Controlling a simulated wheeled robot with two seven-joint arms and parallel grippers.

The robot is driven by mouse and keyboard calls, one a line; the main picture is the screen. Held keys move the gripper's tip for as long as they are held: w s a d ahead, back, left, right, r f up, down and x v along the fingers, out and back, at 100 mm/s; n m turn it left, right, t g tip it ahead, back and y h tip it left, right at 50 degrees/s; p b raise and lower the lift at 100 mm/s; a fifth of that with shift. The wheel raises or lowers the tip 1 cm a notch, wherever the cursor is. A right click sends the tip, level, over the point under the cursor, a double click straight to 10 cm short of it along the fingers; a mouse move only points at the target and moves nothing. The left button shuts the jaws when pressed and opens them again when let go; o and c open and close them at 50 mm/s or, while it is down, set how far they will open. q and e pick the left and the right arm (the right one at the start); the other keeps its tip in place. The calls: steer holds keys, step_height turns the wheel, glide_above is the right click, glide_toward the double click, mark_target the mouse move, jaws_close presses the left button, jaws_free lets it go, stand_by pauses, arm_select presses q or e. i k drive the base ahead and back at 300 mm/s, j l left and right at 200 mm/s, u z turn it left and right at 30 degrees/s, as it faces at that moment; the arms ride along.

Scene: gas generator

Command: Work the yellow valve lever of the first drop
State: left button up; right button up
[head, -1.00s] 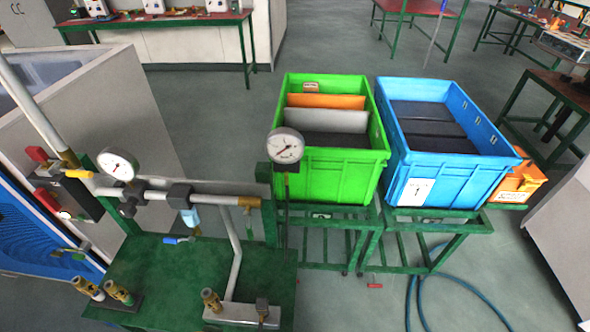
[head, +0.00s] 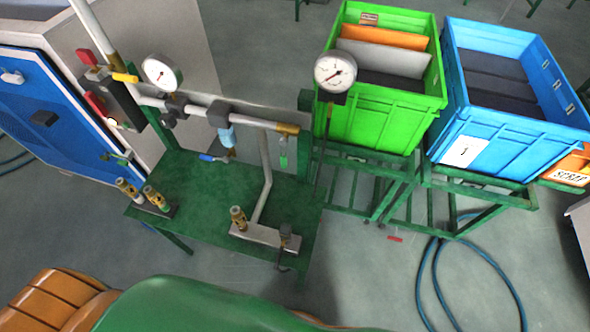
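The yellow valve lever (head: 125,77) lies roughly level at the lower end of the slanted grey pipe, on the left of the pipe stand. Red handles (head: 88,56) sit just left of it on a dark block. A round pressure gauge (head: 161,72) stands to its right. A blue lever (head: 211,157) and a small green lever (head: 283,160) sit lower on the piping. I cannot tell from labels which branch is the first drop. Neither of my grippers is in view, and nothing touches the yellow lever.
The green stand table (head: 190,185) carries several brass fittings. A second gauge (head: 335,73) rises on its right side. A green crate (head: 375,125) and a blue crate (head: 505,150) stand on frames at right. A blue cabinet (head: 50,120) is at left. A hose (head: 437,275) lies on the floor.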

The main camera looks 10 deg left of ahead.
mark_target(120, 76)
steer(key=u, duration=1.6)
steer(key=i+j+z, duration=0.45)
steer(key=j, duration=0.3)
steer(key=k, duration=0.1)
